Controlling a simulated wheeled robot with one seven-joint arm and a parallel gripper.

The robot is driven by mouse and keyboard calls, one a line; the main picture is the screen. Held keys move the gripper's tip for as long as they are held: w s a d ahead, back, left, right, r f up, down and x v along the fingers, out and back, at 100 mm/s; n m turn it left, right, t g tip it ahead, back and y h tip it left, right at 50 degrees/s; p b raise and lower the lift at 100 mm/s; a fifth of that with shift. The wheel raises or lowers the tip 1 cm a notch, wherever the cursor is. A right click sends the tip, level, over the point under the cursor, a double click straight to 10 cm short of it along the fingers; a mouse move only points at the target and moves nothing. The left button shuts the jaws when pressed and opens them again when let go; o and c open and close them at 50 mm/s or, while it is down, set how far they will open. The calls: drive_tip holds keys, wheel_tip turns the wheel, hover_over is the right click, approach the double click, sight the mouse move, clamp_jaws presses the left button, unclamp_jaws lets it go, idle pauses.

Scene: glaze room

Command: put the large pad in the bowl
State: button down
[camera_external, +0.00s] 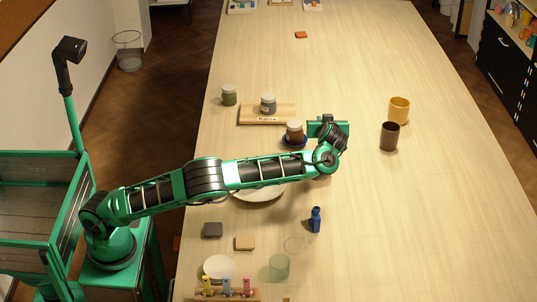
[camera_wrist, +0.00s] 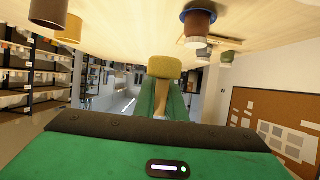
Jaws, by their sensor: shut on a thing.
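My gripper (camera_wrist: 163,92) is shut on a thick olive-yellow pad (camera_wrist: 165,67), seen at its fingertips in the wrist view. In the external view my gripper (camera_external: 328,130) is over the middle of the table, right of the brown jar, and the held pad cannot be made out. A pale round dish (camera_external: 258,194) lies partly hidden under my arm. A smaller white round dish (camera_external: 219,267) is at the near left. I cannot tell for sure which is the bowl. A dark grey pad (camera_external: 212,230) and a tan pad (camera_external: 245,242) lie between them.
A brown jar (camera_external: 294,132) stands on a blue saucer (camera_external: 294,142). A grey jar (camera_external: 268,103) is on a wooden board (camera_external: 250,116); a green jar (camera_external: 229,95) is beside it. Yellow (camera_external: 399,110) and dark (camera_external: 389,136) cups are right. A blue bottle (camera_external: 315,219) and glass (camera_external: 279,267) are nearer.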

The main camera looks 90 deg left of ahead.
drive_tip(key=shift+f, duration=5.7)
drive_tip(key=c, duration=1.7)
unclamp_jaws()
drive_tip(key=shift+c, duration=0.2)
wheel_tip(320, 180, up, 7)
